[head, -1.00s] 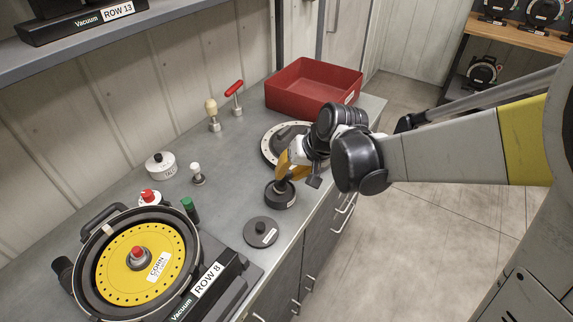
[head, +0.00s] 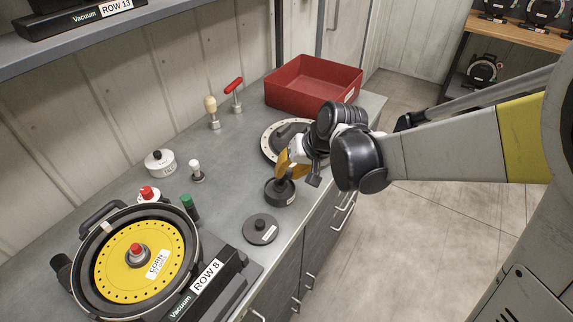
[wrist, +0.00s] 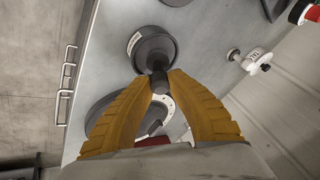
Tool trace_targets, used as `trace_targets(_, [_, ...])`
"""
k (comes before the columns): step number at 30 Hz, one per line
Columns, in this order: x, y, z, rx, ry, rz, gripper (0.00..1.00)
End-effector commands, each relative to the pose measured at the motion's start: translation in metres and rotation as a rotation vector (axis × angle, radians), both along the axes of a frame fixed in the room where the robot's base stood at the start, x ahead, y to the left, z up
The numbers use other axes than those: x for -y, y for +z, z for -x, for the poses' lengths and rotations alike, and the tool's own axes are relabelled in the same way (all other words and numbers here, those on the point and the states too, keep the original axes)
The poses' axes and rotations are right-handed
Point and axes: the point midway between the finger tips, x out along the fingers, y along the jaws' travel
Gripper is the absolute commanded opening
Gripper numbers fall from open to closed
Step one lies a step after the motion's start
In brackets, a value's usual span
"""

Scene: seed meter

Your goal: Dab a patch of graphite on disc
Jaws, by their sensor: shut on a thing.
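My gripper (head: 286,165) points down over the round dark pot (head: 280,194) near the bench's front edge. In the wrist view my yellow fingers (wrist: 160,78) are shut on a short dark handle (wrist: 159,84). Its lower end is at the mouth of the pot, which also shows in the wrist view (wrist: 153,44) with a white label. How deep it sits is hidden. A yellow disc (head: 122,279) marked CORN lies in the open black seed meter (head: 87,290) at front left. A grey ring-shaped disc (head: 267,150) lies behind my gripper, partly hidden.
A dark knobbed lid (head: 260,229) lies beside the pot. A red bin (head: 315,84) stands at the back right. A white talc tin (head: 160,163), a white-knobbed piece (head: 196,170), a green-topped piece (head: 189,206) and two handled tools (head: 212,111) stand left.

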Motion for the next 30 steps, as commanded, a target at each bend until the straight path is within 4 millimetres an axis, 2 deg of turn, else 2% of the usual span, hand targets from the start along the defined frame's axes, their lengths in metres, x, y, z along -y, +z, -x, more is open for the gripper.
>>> trace_targets(16, [0.000, 0.001, 0.001, -0.002, 0.001, 0.002, 0.00])
trace_targets(30, [0.000, 0.041, 0.001, -0.001, 0.000, 0.000, 0.00])
